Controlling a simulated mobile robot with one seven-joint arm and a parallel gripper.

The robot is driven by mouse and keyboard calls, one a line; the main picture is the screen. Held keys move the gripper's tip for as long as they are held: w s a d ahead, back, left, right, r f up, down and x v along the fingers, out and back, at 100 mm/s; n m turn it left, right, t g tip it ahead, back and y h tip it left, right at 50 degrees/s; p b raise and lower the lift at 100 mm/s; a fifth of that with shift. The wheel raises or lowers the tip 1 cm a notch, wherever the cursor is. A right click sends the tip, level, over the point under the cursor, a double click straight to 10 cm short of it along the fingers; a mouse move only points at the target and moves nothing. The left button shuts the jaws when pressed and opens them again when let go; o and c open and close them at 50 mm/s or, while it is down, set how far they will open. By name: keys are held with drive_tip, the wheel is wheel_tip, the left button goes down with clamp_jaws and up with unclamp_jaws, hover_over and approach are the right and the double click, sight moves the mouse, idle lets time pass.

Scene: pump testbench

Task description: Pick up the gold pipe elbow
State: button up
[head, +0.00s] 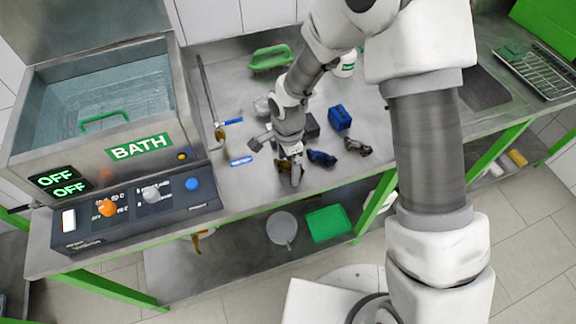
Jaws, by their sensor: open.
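A small gold-brown piece, which looks like the gold pipe elbow (281,166), lies on the steel bench near its front edge. My gripper (294,180) points down right at it and covers part of it. The jaws are open. I cannot tell whether the piece sits between the fingers or just beside them.
A blue fitting (322,158) and a dark bronze fitting (357,147) lie to the right. A blue block (340,117) stands behind them. A blue-handled tool (229,121) and a brass piece (220,134) lie left, beside the bath (100,100). A green brush (270,58) lies at the back.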

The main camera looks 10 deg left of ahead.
clamp_jaws()
idle(0.5)
